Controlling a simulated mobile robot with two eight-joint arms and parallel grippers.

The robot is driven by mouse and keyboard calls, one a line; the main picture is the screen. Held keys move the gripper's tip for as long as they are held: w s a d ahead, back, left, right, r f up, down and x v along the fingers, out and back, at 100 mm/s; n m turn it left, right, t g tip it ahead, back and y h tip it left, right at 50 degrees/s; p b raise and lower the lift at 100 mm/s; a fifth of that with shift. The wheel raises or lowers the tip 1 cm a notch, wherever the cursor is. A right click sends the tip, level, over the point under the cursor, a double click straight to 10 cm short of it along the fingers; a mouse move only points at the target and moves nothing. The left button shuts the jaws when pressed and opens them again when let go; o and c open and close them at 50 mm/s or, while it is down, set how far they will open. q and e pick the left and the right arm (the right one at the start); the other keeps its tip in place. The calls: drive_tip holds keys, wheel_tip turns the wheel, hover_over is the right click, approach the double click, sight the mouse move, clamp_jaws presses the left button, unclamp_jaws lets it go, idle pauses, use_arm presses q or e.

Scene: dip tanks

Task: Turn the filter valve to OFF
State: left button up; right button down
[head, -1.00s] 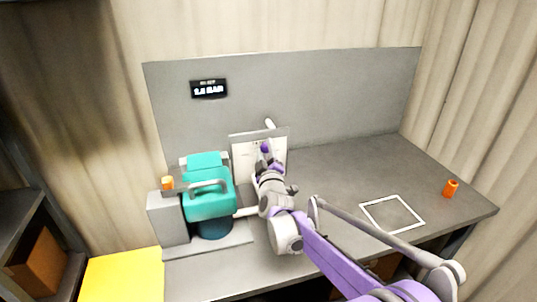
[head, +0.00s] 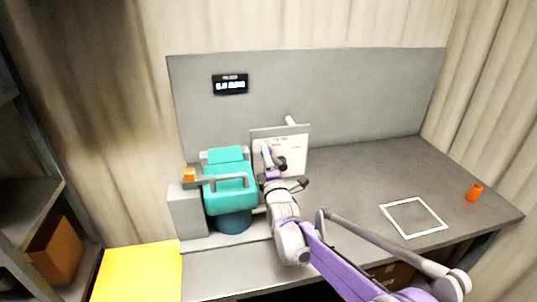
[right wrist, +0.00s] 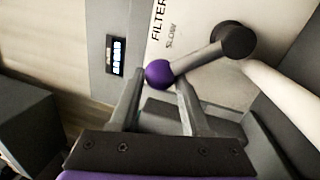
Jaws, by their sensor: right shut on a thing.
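The filter valve is a grey lever with a purple ball knob (right wrist: 158,73) and a dark round hub (right wrist: 235,40) on a white panel marked FILTER and SLOW (right wrist: 195,20). In the head view the white panel (head: 296,136) stands at the back of the bench, and the dark hub (head: 281,164) shows just right of my gripper. My right gripper (right wrist: 160,80) is shut on the purple knob, with one finger on each side. It also shows in the head view (head: 268,160), in front of the panel. An OFF mark is not visible. My left gripper is not in view.
A teal machine with a grey handle (head: 230,190) stands close left of my right gripper. A lit display (head: 230,84) hangs on the grey backboard; its digits are blurred. An orange cylinder (head: 474,192) and white square outline (head: 413,201) lie right. The bench's back right is clear.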

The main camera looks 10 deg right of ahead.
drive_tip(key=shift+f+n, duration=0.2)
drive_tip(key=shift+n, duration=0.3)
drive_tip(key=shift+c, duration=1.9)
unclamp_jaws()
drive_tip(key=shift+d, duration=0.1)
drive_tip(key=s+f, duration=0.2)
drive_tip(key=s, duration=0.8)
drive_tip(key=shift+s, duration=0.3)
drive_tip(key=shift+f, duration=0.1)
